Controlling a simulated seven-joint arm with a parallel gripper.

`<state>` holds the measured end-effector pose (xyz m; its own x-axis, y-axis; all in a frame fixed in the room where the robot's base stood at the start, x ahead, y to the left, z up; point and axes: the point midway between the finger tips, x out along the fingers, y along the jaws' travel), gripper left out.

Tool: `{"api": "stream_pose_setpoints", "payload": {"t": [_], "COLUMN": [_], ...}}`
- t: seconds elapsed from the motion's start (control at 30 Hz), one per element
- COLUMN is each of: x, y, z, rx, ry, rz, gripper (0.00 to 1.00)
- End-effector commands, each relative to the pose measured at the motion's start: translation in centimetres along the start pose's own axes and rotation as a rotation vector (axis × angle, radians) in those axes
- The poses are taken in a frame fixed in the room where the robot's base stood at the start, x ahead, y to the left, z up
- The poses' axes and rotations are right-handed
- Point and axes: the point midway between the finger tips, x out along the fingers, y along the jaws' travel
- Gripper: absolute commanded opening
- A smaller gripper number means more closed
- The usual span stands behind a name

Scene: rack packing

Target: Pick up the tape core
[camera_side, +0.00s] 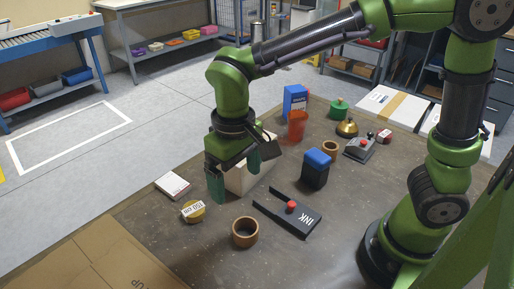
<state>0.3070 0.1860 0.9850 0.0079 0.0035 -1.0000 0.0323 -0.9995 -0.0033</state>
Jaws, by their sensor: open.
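Two brown rings that look like tape cores are in view. The larger-looking brown ring (246,232) lies flat at the near side of the table, hollow and open at the top. A second brown ring (330,147) lies farther back, beside a blue-topped dark box. My gripper (236,186) points down, open, with green fingers, up and behind the near ring. A cream box (248,178) stands behind and partly between the fingers; I cannot tell whether they touch it. Neither ring is in my gripper.
A yellow round thing with a white label (193,211) and a white card box (173,186) lie left. The blue-topped box (316,168), red cup (297,126) and brass bell (347,128) stand behind.

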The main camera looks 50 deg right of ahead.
Motion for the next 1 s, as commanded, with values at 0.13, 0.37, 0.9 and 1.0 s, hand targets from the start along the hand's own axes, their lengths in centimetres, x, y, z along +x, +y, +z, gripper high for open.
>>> {"api": "stream_pose_setpoints", "payload": {"t": [0.13,0.37,0.9,1.0], "x": [1.8,6.9,13.4,15.0], "y": [0.3,0.4,0.9,1.3], "z": [0.3,0.4,0.8,1.0], "rx": [0.018,0.017,0.019,0.02], "ry": [-0.013,-0.014,-0.013,-0.013], "rz": [0.008,0.008,0.006,0.006], "gripper": [0.94,0.94,0.94,0.94]}}
